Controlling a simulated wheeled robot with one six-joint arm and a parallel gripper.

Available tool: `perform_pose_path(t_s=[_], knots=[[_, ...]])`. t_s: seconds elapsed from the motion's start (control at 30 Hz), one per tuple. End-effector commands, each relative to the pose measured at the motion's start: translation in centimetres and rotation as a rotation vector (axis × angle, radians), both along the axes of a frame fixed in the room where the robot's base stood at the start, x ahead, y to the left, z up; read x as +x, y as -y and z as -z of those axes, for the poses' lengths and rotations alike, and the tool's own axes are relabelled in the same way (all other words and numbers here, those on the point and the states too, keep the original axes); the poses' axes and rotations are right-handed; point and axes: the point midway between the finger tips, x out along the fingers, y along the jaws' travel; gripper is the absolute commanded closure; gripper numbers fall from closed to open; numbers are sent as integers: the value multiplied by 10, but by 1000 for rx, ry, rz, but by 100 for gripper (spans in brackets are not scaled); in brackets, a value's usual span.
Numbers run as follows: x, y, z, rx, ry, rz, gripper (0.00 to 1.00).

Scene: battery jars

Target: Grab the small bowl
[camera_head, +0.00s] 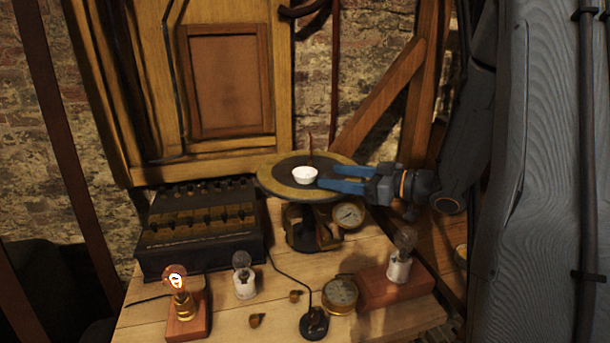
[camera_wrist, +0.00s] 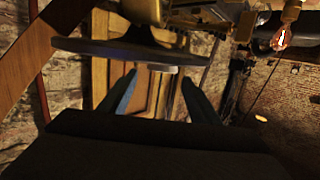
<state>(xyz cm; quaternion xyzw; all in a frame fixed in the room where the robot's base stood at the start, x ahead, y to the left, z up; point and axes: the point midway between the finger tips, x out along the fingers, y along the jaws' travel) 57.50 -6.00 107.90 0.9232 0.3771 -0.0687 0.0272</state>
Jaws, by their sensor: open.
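The small white bowl (camera_head: 305,176) sits upright on a round dark plate with a yellowish rim (camera_head: 268,180), above the wooden table. My gripper (camera_head: 326,177), with blue fingers, comes from the right with its tips just beside the bowl. It is open and holds nothing. In the wrist view, which looks upside down, the bowl (camera_wrist: 162,68) shows as a pale strip against the plate (camera_wrist: 95,48), ahead of and between the open fingers of my gripper (camera_wrist: 158,77). Whether a finger touches the bowl cannot be told.
A thin reddish rod (camera_head: 309,142) stands behind the bowl. A gauge (camera_head: 348,215) sits below the plate. A lit bulb (camera_head: 177,280), a white-based bulb (camera_head: 399,265) and a dark box with knobs (camera_head: 200,235) stand on the table. A wooden cabinet (camera_head: 230,80) is behind.

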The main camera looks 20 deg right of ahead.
Motion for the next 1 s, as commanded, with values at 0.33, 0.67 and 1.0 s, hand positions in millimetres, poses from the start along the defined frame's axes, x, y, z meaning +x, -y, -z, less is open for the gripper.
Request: perform_pose_path(t_s=[0.33,0.67,1.0], knots=[[28,-38,7,0,-3,-19,43],[50,-55,13,-3,0,-12,43],[50,-53,13,-3,0,-9,72]])
